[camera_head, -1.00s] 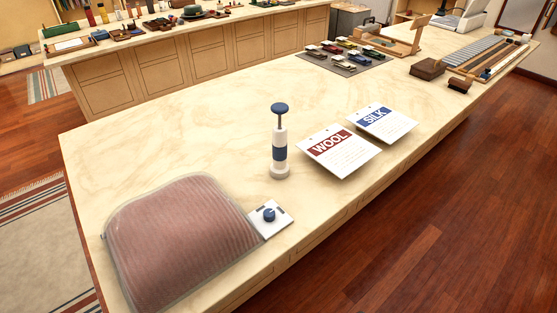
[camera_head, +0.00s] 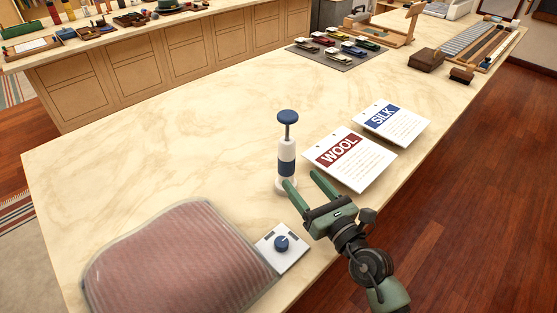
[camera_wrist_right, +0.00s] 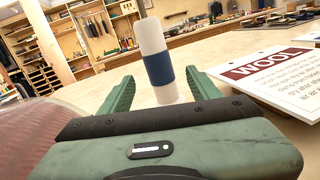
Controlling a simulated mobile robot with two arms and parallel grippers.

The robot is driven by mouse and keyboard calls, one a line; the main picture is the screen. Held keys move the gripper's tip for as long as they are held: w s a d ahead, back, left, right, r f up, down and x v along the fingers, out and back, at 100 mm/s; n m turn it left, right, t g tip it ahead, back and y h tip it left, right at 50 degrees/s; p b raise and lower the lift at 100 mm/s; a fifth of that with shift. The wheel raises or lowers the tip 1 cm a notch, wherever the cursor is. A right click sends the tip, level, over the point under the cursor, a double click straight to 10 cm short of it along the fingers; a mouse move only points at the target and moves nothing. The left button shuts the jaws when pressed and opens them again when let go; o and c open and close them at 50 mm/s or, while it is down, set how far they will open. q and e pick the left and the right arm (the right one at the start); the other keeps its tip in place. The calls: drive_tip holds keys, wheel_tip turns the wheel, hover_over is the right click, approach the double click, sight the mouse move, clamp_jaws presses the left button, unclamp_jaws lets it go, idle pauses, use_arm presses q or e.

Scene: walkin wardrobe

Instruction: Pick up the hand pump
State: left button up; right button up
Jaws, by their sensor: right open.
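The hand pump (camera_head: 287,150) stands upright on the marble counter, white with a blue band and a blue knob on a thin rod. My right gripper (camera_head: 302,182) is open and empty, just in front of the pump's lower part. In the right wrist view the pump's white body with its blue band (camera_wrist_right: 160,69) shows ahead, between the two green fingers (camera_wrist_right: 157,88); its knob is out of that picture. The fingers do not close on it. My left gripper is not in view.
A pink bag (camera_head: 180,262) with a white valve plate (camera_head: 282,248) lies at the counter's near left. WOOL (camera_head: 357,167) and SILK (camera_head: 395,129) cards lie right of the pump. The marble counter (camera_head: 170,145) left of the pump is clear.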

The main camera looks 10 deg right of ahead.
sight(291, 170)
drive_tip(key=shift+w+a+f+n, duration=0.3)
drive_tip(key=shift+f+n, duration=0.15)
drive_tip(key=shift+n, duration=0.15)
drive_tip(key=shift+w+a+g, duration=0.1)
drive_tip(key=shift+w+g, duration=0.2)
drive_tip(key=shift+g, duration=0.1)
drive_tip(key=x, duration=0.4)
drive_tip(key=p+x, duration=0.1)
drive_tip(key=x, duration=0.2)
drive_tip(key=shift+r, duration=0.35)
drive_tip(key=shift+c, duration=0.2)
clamp_jaws()
